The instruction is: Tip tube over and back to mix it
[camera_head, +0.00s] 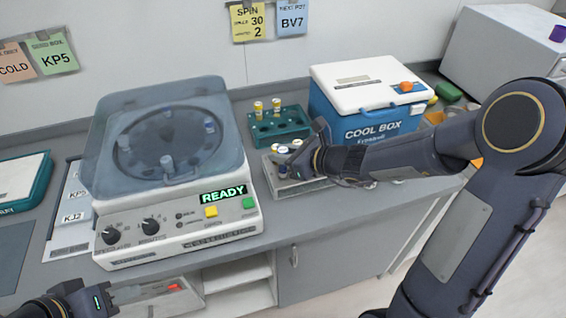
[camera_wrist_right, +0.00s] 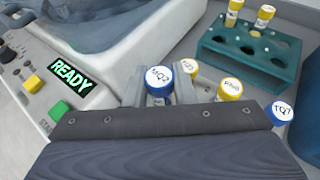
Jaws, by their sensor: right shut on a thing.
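My right gripper (camera_wrist_right: 160,88) is shut on a blue-capped tube labelled MQ2 (camera_wrist_right: 158,76), with a finger on either side just below the cap. The tube looks upright; its lower part is hidden, so I cannot tell whether it is clear of the grey rack (camera_head: 275,186). In the head view the right gripper (camera_head: 288,167) is low over that rack. Yellow-capped tubes (camera_wrist_right: 230,88) and a blue-capped tube labelled TQ7 (camera_wrist_right: 279,112) stand close beside it. My left gripper (camera_head: 107,298) is at the lower left, below the counter edge; its fingers are unclear.
A centrifuge (camera_head: 170,235) with a READY display and closed clear lid stands left of the rack. A teal rack (camera_head: 268,133) with yellow-capped tubes is behind, and a blue-and-white cool box (camera_head: 350,125) stands to the right. The counter front (camera_head: 300,222) is clear.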

